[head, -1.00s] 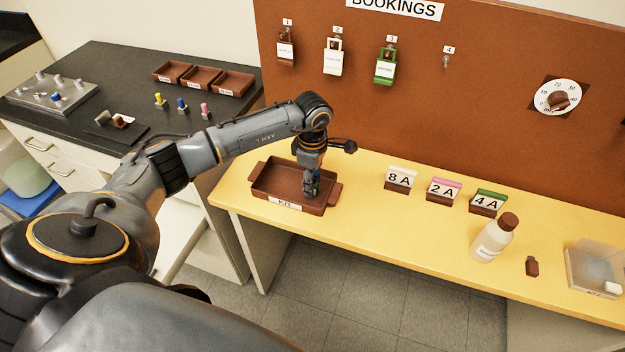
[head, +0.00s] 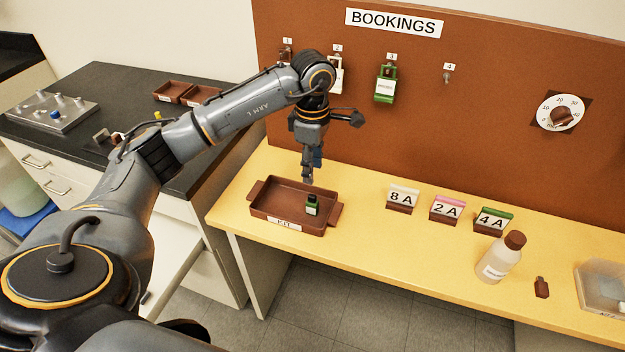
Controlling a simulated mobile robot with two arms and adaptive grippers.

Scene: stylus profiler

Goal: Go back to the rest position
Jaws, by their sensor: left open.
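My left gripper (head: 308,176) is open and empty, pointing down above the back of the brown kit tray (head: 266,211). A small green and dark block with a pale label (head: 312,205) stands in the right part of the tray, just below and apart from the fingertips. My left arm reaches in from the left and hides part of the black counter and part of the hanging tags. My right gripper is not in view.
On the yellow bench stand label blocks 8 A (head: 402,198), 2 A (head: 447,210) and 4 A (head: 493,220), a bottle (head: 499,260), a small brown item (head: 541,288) and a clear box (head: 603,290). The brown board (head: 470,120) rises behind. The black counter (head: 112,72) is at left.

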